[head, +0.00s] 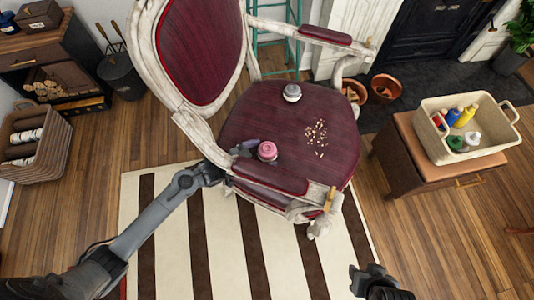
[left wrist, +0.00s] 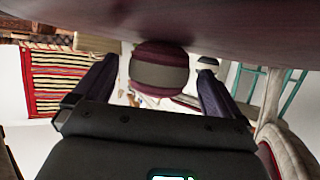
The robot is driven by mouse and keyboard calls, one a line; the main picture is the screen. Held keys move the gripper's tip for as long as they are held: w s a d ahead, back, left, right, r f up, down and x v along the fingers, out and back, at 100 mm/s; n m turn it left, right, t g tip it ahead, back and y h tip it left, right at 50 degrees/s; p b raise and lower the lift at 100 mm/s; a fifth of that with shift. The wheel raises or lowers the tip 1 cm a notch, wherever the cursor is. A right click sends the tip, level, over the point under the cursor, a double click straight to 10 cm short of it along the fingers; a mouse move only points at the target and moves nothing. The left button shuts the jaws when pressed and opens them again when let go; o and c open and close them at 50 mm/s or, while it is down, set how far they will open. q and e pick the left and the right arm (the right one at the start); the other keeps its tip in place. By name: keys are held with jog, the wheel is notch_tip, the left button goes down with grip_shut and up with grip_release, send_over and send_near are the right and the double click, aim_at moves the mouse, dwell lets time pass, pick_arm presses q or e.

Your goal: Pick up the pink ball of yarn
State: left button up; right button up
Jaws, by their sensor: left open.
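The pink ball of yarn (head: 267,150) sits on the dark red chair seat (head: 262,115), near the armrest. In the left wrist view the seat is at the top, and the ball (left wrist: 158,70) looks dark red with a grey band. My left gripper (head: 246,148) is beside the ball, low over the seat. Its two fingers are open, one on each side of the ball in the picture, with visible gaps; I cannot tell how deep the ball sits between them. My right gripper (head: 372,280) is at the bottom edge, partly cut off, its fingers unclear.
A grey-white ball (head: 292,93) and scattered small tan pieces (head: 316,133) lie farther back on the seat. The pale chair frame and padded armrest (head: 270,178) stand close to my left arm. A cream bin (head: 440,145) of bottles stands on a stool at right.

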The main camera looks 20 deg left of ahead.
aim_at(268, 152)
pick_arm(q)
jog(key=shift+b+x, duration=0.7)
jog(key=shift+x, duration=0.85)
jog(key=shift+s, duration=0.1)
jog(key=shift+c, duration=0.7)
jog(key=c, duration=0.9)
